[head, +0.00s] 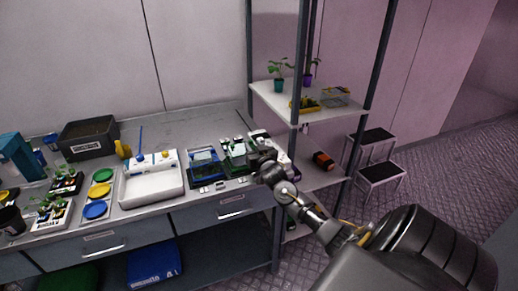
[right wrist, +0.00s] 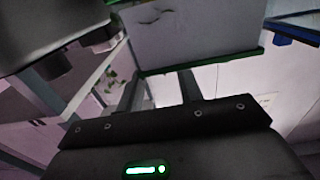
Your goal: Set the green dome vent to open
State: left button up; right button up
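The green dome (head: 237,153) sits on the bench's right part, beside a blue-framed dome (head: 205,160). In the right wrist view a pale panel with a green lower edge (right wrist: 205,60), apparently this dome, fills the upper middle. A faint rounded mark shows near its top, but I cannot tell the vent's setting. My right gripper (head: 258,160) is at the dome's right side and hides part of it. In the wrist view its two fingers (right wrist: 161,88) stand apart with nothing seen between them, just below the green edge. My left gripper is out of view.
A white tray (head: 150,190) and blue and yellow discs (head: 96,210) lie further left on the bench. A dark planter box (head: 88,148) stands behind. A metal rack post (head: 299,60) and plant shelf are close right of my gripper. A blue-edged panel (right wrist: 292,32) shows in the wrist view.

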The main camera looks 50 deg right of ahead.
jog(key=b+v, duration=0.1)
jog(key=v, duration=0.8)
